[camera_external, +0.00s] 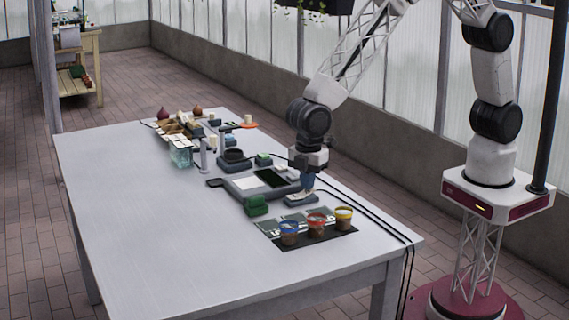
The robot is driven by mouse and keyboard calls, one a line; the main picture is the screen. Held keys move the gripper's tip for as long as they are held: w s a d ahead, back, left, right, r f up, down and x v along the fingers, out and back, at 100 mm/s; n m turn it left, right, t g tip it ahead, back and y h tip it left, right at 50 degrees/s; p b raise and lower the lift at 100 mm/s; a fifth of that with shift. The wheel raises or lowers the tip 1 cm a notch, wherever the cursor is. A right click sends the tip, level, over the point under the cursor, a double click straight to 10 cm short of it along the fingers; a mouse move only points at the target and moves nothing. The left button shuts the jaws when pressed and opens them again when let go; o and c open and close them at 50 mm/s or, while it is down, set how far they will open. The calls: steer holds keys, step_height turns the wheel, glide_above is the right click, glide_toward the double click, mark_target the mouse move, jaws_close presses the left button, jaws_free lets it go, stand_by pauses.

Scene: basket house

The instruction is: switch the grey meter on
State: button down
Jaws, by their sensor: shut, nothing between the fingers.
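My gripper (307,187) points down over the right side of the table, with its fingers shut and nothing between them. Directly below the fingertips is a small blue-grey box (298,200). Whether the fingertips touch it or hover just above it cannot be told. Just left of it lies a larger, flat light-grey device (243,188) with a dark panel on top. Which of these is the grey meter is not clear at this size, and no switch can be made out.
On the white table (150,220), three cups with blue, red (316,226) and yellow rims stand on a dark mat near the front. A green block (256,206) sits left of my gripper. Black cables run along the right edge. Clutter stands farther back; the left side is clear.

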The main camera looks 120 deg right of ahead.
steer(key=shift+f, duration=0.4)
steer(key=shift+r, duration=0.2)
stand_by(0.3)
steer(key=shift+r, duration=3.3)
steer(key=shift+r, duration=0.1)
